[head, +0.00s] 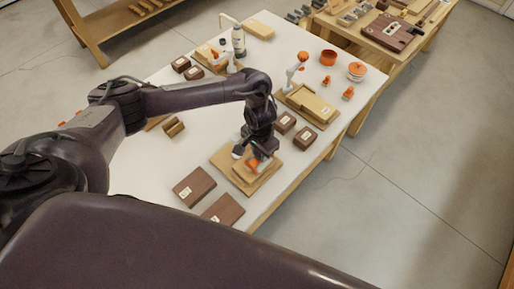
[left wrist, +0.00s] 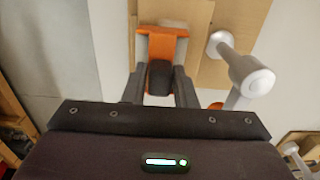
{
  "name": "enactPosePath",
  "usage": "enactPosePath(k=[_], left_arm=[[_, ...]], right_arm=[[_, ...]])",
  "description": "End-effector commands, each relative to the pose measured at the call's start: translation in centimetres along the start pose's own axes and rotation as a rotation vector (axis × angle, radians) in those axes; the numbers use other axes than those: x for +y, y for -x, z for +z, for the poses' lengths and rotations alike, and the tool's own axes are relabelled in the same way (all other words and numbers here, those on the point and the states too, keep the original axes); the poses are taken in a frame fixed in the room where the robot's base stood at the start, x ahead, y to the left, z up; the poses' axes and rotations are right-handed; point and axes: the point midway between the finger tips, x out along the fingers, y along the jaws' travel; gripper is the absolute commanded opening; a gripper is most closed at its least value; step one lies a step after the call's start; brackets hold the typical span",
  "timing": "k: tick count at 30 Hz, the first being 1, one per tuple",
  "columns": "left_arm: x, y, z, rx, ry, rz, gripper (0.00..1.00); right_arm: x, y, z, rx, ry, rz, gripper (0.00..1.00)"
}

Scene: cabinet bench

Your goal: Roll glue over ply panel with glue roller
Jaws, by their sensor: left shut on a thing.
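My left gripper (head: 258,152) is shut on the glue roller, low over the bench. In the left wrist view the fingers (left wrist: 160,88) close around the roller's dark handle, and the orange frame of the glue roller (left wrist: 162,45) shows beyond them. In the head view part of the orange roller (head: 254,164) shows below the gripper. The pale ply panel (head: 246,179) lies on a wider tan board beneath it; the panel also shows in the left wrist view (left wrist: 175,12). I cannot tell whether the roller touches the panel. My right gripper is not in view.
A white clamp-like post (left wrist: 245,72) stands close right of the roller in the left wrist view. Brown blocks (head: 194,187) lie in front, others (head: 304,139) to the right. A second board fixture (head: 308,104) and an orange cup (head: 328,57) stand farther back.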

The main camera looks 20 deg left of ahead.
Motion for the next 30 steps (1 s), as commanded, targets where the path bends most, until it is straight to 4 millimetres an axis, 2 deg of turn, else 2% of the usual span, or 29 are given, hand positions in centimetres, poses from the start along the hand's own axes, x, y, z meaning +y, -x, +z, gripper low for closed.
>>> enactPosePath(k=[8, 21, 30], left_arm=[[-0.3, 0.0, 0.0, 0.001, 0.002, -0.001, 0.07], [-2.5, 0.1, -0.1, 0.001, 0.002, -0.002, 0.07], [-2.6, 0.2, -0.1, 0.001, 0.001, -0.001, 0.07]], right_arm=[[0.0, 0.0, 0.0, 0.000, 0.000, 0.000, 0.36], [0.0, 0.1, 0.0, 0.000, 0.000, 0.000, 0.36], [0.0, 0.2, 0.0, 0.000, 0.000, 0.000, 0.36]])
